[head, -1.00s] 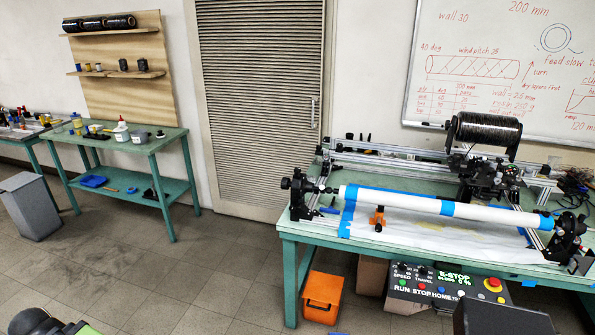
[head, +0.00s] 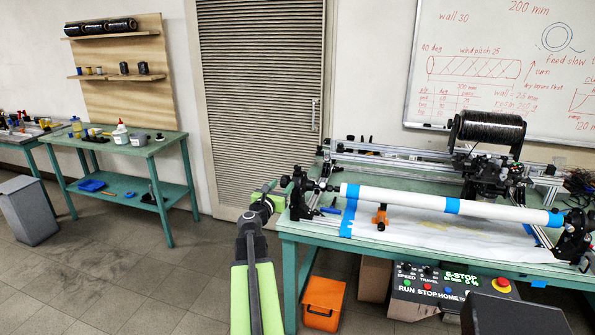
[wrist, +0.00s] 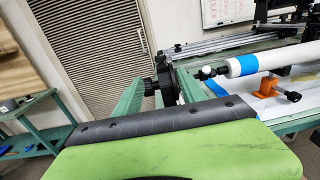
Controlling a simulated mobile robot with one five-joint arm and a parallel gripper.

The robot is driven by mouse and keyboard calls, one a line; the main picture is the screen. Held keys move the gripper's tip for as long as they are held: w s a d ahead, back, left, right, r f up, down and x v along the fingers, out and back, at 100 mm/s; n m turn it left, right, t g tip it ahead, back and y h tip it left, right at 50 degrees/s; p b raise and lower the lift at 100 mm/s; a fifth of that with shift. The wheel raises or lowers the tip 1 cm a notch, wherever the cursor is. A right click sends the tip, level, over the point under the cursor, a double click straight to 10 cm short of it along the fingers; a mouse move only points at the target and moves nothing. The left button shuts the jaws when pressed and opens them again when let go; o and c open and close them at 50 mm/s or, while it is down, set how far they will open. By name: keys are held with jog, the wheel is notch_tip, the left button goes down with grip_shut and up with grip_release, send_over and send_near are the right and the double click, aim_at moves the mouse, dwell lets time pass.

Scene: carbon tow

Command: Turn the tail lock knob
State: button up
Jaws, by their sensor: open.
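The tail lock knob appears to be the black ribbed knob (wrist: 148,87) on the black tailstock (wrist: 167,82) in the wrist view. In the head view the tailstock (head: 299,190) stands at the left end of the winder, and the knob (head: 285,182) is small there. My gripper (head: 279,194) is open at the tailstock's left side. In the wrist view its two green fingers (wrist: 160,76) reach forward with the knob between them, nearer the left finger. I cannot tell whether either finger touches it. A white mandrel (head: 398,200) with blue tape extends right from the tailstock.
The winder stands on a green bench (head: 291,262). An orange part (head: 380,215) sits below the mandrel. A black spool (head: 487,130) is behind. A control panel (head: 440,287) and an orange bin (head: 323,300) are at the bench front. Open floor (head: 150,285) lies left of my arm.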

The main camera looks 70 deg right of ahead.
aim_at(296, 168)
jog(key=d, duration=1.7)
jog(key=shift+w+d, duration=0.15)
grip_shut()
jog(key=shift+a, duration=0.25)
jog(key=shift+d, duration=0.1)
